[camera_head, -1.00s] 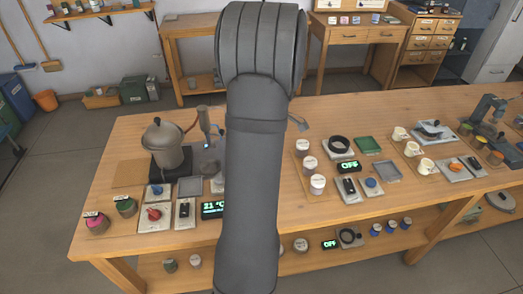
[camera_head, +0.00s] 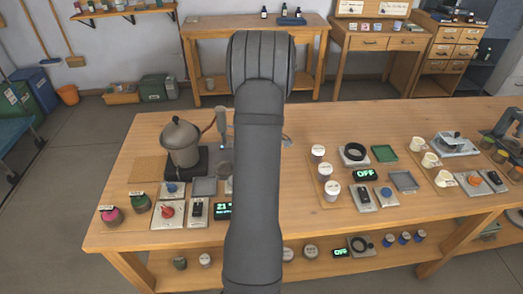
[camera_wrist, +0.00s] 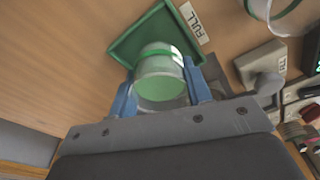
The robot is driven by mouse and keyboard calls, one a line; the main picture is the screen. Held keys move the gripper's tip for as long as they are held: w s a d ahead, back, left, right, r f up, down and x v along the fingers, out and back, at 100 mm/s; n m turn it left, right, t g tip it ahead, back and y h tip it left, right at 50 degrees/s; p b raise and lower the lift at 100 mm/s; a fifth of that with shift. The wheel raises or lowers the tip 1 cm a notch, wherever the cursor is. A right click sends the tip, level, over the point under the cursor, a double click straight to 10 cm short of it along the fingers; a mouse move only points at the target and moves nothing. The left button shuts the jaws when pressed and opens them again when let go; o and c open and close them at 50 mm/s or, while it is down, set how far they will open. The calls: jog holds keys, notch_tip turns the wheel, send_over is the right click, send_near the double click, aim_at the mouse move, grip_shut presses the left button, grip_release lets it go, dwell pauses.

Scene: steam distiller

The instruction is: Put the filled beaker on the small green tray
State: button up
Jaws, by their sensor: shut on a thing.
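In the wrist view, my gripper (camera_wrist: 160,82) is shut on a clear beaker (camera_wrist: 161,66) between its two blue fingers. The beaker has a green tint and a darker green band. It overlaps the small green tray (camera_wrist: 126,43), which has a raised rim and a white label reading FULL (camera_wrist: 194,21) beside it. I cannot tell whether the beaker touches the tray. In the head view my arm hides the gripper and beaker. A green tray (camera_head: 384,153) shows on the right of the table there; I cannot tell if it is the same one.
Beside the tray in the wrist view are a clear round rim (camera_wrist: 276,17) and a grey block (camera_wrist: 260,62). In the head view, a grey kettle-like boiler (camera_head: 181,142) stands left of my arm. White cups (camera_head: 430,160) and an OFF display (camera_head: 366,174) are to the right.

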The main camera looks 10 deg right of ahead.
jog(key=shift+f, duration=0.6)
jog(key=shift+f, duration=0.2)
jog(key=o, duration=0.7)
jog(key=shift+o, duration=0.2)
jog(key=shift+r, duration=0.15)
notch_tip(320, 180, up, 12)
jog(key=d, duration=0.1)
jog(key=shift+s+d, duration=0.15)
jog(key=shift+s, duration=0.15)
